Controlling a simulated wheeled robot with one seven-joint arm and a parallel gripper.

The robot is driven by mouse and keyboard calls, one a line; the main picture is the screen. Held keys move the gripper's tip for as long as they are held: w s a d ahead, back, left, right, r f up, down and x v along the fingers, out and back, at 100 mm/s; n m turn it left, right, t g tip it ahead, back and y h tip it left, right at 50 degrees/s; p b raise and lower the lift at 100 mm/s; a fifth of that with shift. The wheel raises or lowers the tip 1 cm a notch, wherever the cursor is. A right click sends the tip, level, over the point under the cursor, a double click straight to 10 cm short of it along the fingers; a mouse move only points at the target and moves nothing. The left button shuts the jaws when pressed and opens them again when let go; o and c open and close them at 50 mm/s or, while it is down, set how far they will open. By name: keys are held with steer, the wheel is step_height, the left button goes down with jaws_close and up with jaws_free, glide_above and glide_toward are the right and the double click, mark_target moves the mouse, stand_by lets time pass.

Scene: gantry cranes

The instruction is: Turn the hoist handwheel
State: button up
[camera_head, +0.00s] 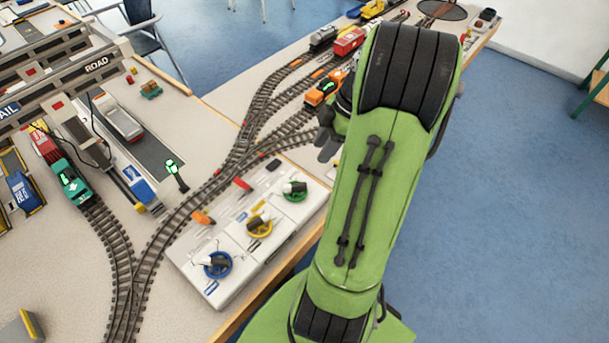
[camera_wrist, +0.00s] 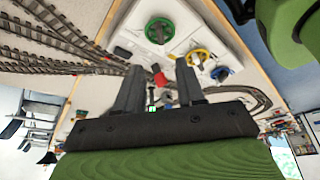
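A white control panel (camera_head: 240,246) stands at the table's near edge. It carries a blue handwheel (camera_head: 217,265), a yellow handwheel (camera_head: 260,225) and a green handwheel (camera_head: 295,190), each with a pale knob. I cannot read which one is labelled hoist. In the wrist view the green handwheel (camera_wrist: 159,30) lies just beyond my fingertips, with the yellow (camera_wrist: 198,59) and blue (camera_wrist: 222,73) to its right. My gripper (camera_wrist: 160,66) is open and empty, its fingers apart and clear of the wheels. In the head view my gripper (camera_head: 326,140) is partly hidden by my arm, above the panel's far end.
An orange locomotive (camera_head: 325,88) stands near my gripper. A small green-lit signal (camera_head: 176,175) rises from the table. Blue floor (camera_head: 510,190) is clear at right.

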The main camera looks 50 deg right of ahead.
mark_target(301, 183)
steer(key=b+x, duration=0.4)
steer(key=x, duration=0.9)
steer(key=shift+w+a+f, duration=0.1)
steer(key=shift+f, duration=0.25)
steer(key=shift+c, duration=0.3)
jaws_close()
